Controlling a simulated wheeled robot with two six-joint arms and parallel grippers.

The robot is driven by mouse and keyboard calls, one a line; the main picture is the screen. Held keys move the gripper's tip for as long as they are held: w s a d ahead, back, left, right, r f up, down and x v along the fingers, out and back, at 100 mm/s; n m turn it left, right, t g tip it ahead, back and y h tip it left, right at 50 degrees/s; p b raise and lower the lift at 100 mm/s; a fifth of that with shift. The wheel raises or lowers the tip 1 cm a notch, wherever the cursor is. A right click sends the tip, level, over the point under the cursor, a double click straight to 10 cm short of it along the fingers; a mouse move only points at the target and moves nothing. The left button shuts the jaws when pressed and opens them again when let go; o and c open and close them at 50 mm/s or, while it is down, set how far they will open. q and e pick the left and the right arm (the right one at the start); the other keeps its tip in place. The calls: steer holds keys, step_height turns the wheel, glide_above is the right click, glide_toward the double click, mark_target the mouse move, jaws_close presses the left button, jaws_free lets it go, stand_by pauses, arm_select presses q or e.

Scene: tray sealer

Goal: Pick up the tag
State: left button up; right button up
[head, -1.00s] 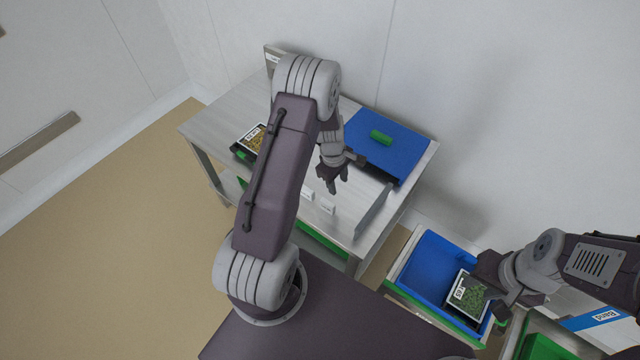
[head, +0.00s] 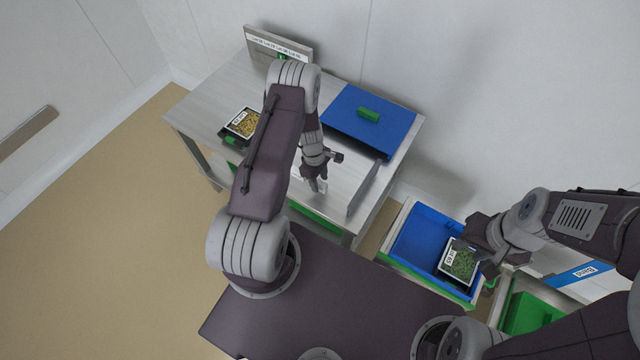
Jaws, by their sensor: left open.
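My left gripper (head: 317,187) is open over the table, fingers pointing down. A small white tag (head: 323,180) shows at its fingertips, mostly hidden by the fingers; I cannot tell whether they touch it. Another pale piece shows just to the left, partly behind the arm. My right gripper (head: 486,262) is at the right edge of a black tray with green contents and a white label (head: 460,262), over the blue bin (head: 415,240). I cannot see whether its fingers grip the tray.
A metal table (head: 215,95) carries a blue lid with a green handle (head: 362,132) and an upright metal plate (head: 364,188) to the right of the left gripper. A tray with yellowish contents (head: 244,123) sits at left. A sign board (head: 277,44) stands behind.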

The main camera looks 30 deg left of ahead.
arm_select(q)
step_height(320, 180, down, 3)
steer(key=shift+w+r, duration=0.1)
jaws_close()
steer(key=shift+r, duration=0.15)
